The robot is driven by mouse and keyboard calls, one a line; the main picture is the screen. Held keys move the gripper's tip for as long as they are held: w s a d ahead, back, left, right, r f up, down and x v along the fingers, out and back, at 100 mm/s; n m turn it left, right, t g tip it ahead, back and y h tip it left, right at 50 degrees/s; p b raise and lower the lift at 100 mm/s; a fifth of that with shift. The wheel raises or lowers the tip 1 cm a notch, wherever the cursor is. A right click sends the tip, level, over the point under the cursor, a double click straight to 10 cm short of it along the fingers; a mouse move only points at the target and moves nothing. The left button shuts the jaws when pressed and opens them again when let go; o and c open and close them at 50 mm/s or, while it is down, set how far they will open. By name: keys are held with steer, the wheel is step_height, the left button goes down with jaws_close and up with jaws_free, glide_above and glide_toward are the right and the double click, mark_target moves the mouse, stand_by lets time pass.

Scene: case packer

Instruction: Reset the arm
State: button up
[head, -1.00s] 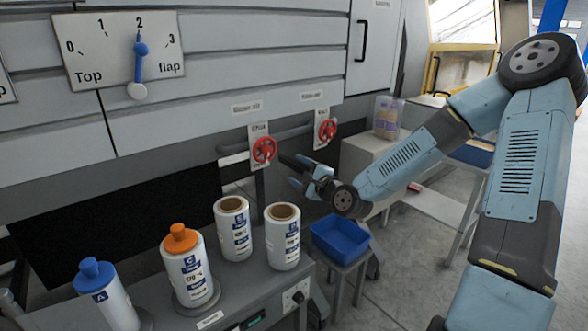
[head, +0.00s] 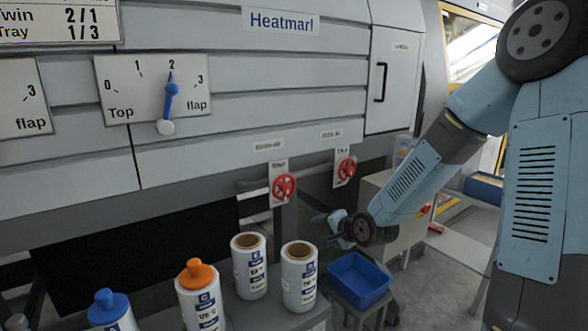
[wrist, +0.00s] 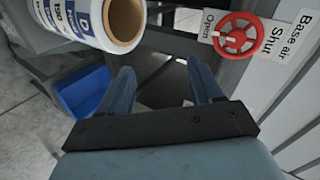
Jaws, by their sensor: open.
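My gripper (wrist: 163,90) is open and empty in the wrist view, its two blue fingers apart with nothing between them. In the head view my gripper (head: 326,222) is small and partly hidden by the wrist. It is in front of the machine, below the red valve wheels and behind the white rolls. A red valve wheel (wrist: 238,36) with a "Base air" plate shows at the upper right of the wrist view, apart from the fingers. A white roll (wrist: 100,20) is at the upper left there.
Two red valve wheels (head: 284,187) (head: 346,169) are on the machine front. White rolls (head: 250,268) and capped bottles (head: 200,296) stand on the bench. A blue bin (head: 359,279) is on a stand to their right. A dial with a blue pointer (head: 171,95) reads 2.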

steer(key=s+d+r+n+g+h, duration=0.2)
steer(key=s+d+r+n+h, duration=0.4)
steer(key=s+d+r, duration=0.45)
steer(key=s+d+r+n+g, duration=0.1)
steer(key=s+r, duration=0.4)
steer(key=s, duration=0.5)
steer(key=s+d+r+n+g, duration=0.1)
steer(key=s+d+r, duration=0.2)
steer(key=s, duration=0.7)
step_height(320, 180, up, 2)
steer(key=shift+r+n, duration=0.15)
steer(key=shift+n, duration=0.25)
